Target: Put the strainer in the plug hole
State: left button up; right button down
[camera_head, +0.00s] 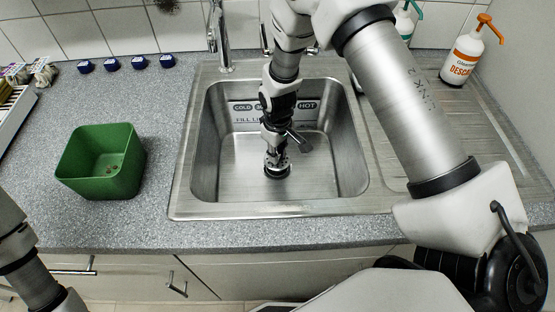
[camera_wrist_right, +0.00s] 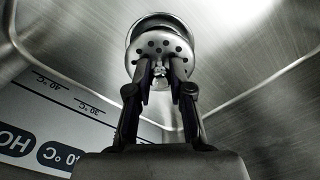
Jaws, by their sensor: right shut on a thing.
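The strainer (camera_wrist_right: 158,44) is a round metal disc with holes and a small knob. My right gripper (camera_wrist_right: 160,88) is shut on the knob. In the head view my right gripper (camera_head: 275,148) points down into the sink, with the strainer (camera_head: 276,163) under its fingertips. The plug hole (camera_head: 277,174) is a dark ring in the sink floor, directly below and partly hidden by the strainer. In the wrist view the strainer overlaps the ring of the plug hole (camera_wrist_right: 163,17); I cannot tell whether it is seated. My left gripper is out of view.
The steel sink (camera_head: 352,190) has walls close around my right arm. A sign (camera_head: 245,112) with temperature marks is on its back wall. A tap (camera_head: 219,40) stands behind. A green bin (camera_head: 92,178) is on the counter at left. An orange-topped bottle (camera_head: 463,55) stands at back right.

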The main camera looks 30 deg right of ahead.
aim_at(278, 153)
notch_tip(278, 153, down, 3)
jog(key=shift+f, duration=0.25)
jog(key=c, duration=1)
grip_release()
jog(key=shift+c, duration=0.2)
notch_tip(278, 153, up, 12)
jog(key=shift+r+b, duration=0.2)
jog(key=shift+b, duration=0.15)
